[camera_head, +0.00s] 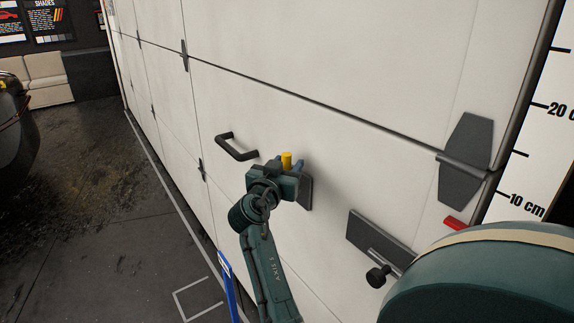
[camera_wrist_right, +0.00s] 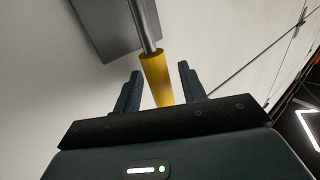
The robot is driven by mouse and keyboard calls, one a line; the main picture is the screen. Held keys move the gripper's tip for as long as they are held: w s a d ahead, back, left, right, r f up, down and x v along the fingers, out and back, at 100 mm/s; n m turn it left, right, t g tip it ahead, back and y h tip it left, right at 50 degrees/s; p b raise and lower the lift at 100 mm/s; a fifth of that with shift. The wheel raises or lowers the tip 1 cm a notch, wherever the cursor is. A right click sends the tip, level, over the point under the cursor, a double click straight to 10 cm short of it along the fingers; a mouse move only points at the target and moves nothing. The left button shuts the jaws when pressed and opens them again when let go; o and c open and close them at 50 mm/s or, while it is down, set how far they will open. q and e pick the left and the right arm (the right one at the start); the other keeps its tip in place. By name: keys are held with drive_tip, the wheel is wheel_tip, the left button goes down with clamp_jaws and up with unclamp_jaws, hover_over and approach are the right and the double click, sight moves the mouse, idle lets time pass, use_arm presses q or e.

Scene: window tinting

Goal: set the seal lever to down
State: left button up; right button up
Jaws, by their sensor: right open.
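The seal lever has a yellow grip (camera_head: 286,159) and sits on a dark grey plate (camera_head: 307,193) on the white sectional door. In the right wrist view the yellow grip (camera_wrist_right: 157,80) continues into a metal rod (camera_wrist_right: 143,25) that runs toward the grey plate (camera_wrist_right: 103,25). My right gripper (camera_head: 288,168) is open at the lever. In the wrist view its two fingers (camera_wrist_right: 160,90) stand on either side of the yellow grip, with gaps visible on both sides. The gripper hides the rod and part of the plate in the head view. My left gripper is not in view.
A black pull handle (camera_head: 237,148) is on the door just left of the lever. A grey latch plate with a black knob (camera_head: 377,276) is at lower right. A hinge (camera_head: 466,160) and red piece (camera_head: 455,223) are near the door's right edge. Floor at left is largely open.

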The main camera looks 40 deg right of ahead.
clamp_jaws()
idle(0.3)
